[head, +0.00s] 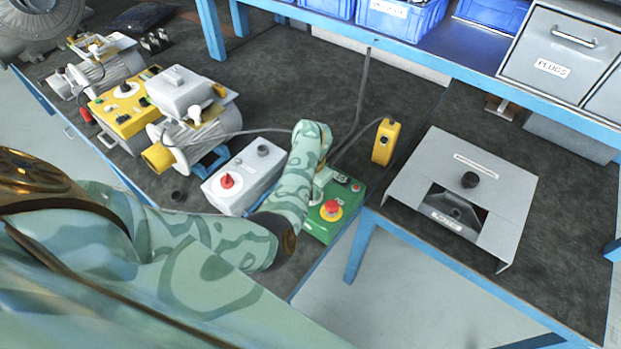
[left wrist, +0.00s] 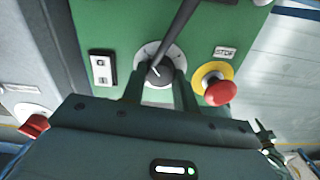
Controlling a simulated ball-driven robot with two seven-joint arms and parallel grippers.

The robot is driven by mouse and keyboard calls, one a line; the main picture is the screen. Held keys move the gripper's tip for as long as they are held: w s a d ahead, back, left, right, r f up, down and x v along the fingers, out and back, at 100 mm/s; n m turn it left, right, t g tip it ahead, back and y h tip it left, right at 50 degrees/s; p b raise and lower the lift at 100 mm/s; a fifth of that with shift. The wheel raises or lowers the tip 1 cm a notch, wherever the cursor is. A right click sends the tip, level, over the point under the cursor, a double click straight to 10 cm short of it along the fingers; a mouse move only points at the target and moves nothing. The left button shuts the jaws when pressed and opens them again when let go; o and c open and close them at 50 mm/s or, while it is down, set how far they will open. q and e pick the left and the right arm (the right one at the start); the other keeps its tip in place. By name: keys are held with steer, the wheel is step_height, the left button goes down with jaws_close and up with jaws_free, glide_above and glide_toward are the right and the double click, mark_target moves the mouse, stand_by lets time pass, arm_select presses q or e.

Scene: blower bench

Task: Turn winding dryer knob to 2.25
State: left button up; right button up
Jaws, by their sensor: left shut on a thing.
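The green box (head: 345,190) on the bench carries a dark knob with a white dial ring; it fills the left wrist view (left wrist: 220,25). The dark knob (left wrist: 160,75) has a short white pointer mark, and its dial figures are too small to read. My left gripper (left wrist: 159,88) has one finger on each side of this knob and is shut on it. In the head view my left forearm and wrist hide the knob and most of the gripper. My right gripper is not in view.
A red stop button (left wrist: 220,92) on a yellow ring sits close right of the fingers. A rocker switch (left wrist: 102,68) is at left. A dark cable (left wrist: 184,25) crosses the dial. A grey box (head: 243,175) stands beside, a yellow pendant (head: 385,141) behind, and a grey hood (head: 460,180) right.

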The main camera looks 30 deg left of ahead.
arm_select(q)
steer(key=m+p, duration=0.1)
steer(key=m, duration=0.1)
steer(key=m+p, duration=0.1)
steer(key=m, duration=0.2)
steer(key=shift+w+r+m, duration=0.1)
steer(key=shift+r+m, duration=0.1)
steer(key=shift+m, duration=0.1)
steer(key=m+p, duration=0.2)
steer(key=m, duration=0.3)
steer(key=m+p, duration=0.2)
steer(key=m, duration=0.3)
steer(key=shift+m, duration=0.4)
steer(key=shift+f+m+p, duration=0.1)
steer(key=shift+m+p, duration=0.35)
steer(key=shift+m, duration=1.65)
steer(key=o, duration=1)
steer(key=shift+c, duration=0.2)
